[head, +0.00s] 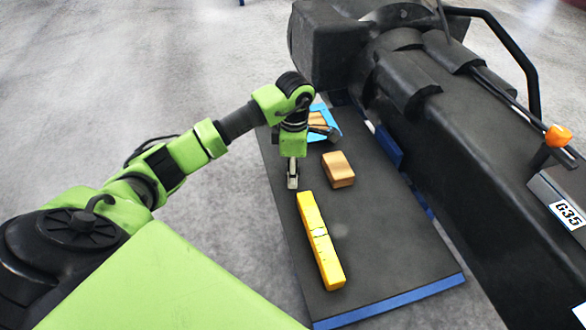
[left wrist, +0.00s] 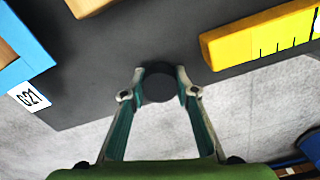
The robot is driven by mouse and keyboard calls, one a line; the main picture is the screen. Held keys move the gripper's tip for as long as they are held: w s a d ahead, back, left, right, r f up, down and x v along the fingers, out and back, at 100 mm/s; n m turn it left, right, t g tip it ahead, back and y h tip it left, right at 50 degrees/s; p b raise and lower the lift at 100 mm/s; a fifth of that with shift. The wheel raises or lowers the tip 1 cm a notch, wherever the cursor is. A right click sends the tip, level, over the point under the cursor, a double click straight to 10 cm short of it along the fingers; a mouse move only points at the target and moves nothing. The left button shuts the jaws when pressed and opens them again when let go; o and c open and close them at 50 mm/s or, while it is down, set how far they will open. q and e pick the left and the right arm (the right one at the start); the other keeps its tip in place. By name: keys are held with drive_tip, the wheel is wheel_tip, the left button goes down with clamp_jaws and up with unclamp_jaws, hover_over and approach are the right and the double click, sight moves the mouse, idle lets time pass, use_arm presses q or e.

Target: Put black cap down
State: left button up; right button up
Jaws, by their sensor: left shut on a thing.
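The black cap (left wrist: 159,83) is a dark round piece between the fingertips of my left gripper (left wrist: 159,92) in the left wrist view. Both fingers touch its sides. In the head view my left gripper (head: 292,181) points down over the left edge of the dark bench top, and the cap cannot be made out against the dark surface. Whether the cap touches the bench top is not clear. My right gripper is not in view.
The dark bench top (head: 376,262) has a blue front edge. A yellow level (head: 308,215), a tan block (head: 338,169) and a blue tray (head: 331,119) with brown pieces lie on it. A large black machine (head: 470,165) stands at the right. Bare bench top lies right of the level.

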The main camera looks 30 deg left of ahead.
use_arm(q)
drive_tip(key=shift+f, duration=0.2)
drive_tip(key=o, duration=1)
drive_tip(key=shift+r, duration=0.1)
drive_tip(key=shift+r, duration=0.2)
drive_tip(key=shift+w+r, duration=0.1)
drive_tip(key=shift+r, duration=0.2)
drive_tip(key=shift+r+b, duration=1.15)
drive_tip(key=shift+r, duration=4.45)
